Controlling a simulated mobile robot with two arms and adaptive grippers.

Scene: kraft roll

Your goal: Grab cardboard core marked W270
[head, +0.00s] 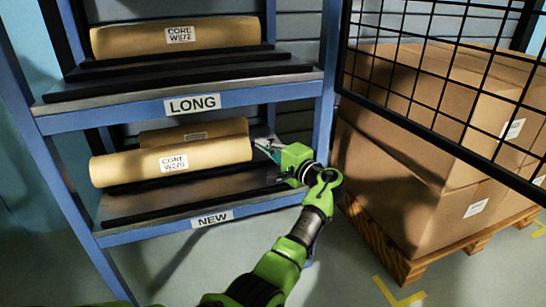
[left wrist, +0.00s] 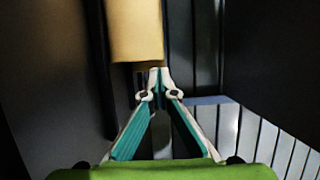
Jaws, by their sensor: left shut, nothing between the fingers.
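A tan cardboard core (head: 215,156), its label apparently reading W270 though blurred, lies on the lower shelf marked NEW. A second tan core (head: 222,127) with an unreadable label lies behind it, partly hidden. My left gripper (head: 262,146) is at the right ends of these cores, inside the shelf bay. In the left wrist view its fingertips (left wrist: 159,84) are together with nothing between them. A tan core end (left wrist: 137,32) shows just beyond the tips, a little left; I cannot tell which core it is. My right gripper is not in view.
Another core (head: 130,38), label blurred, lies on the upper shelf marked LONG. A blue shelf post (head: 325,100) stands right of the gripper. A black mesh panel (head: 440,60) and stacked cartons (head: 385,190) on a pallet (head: 400,262) are at right. Floor in front is clear.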

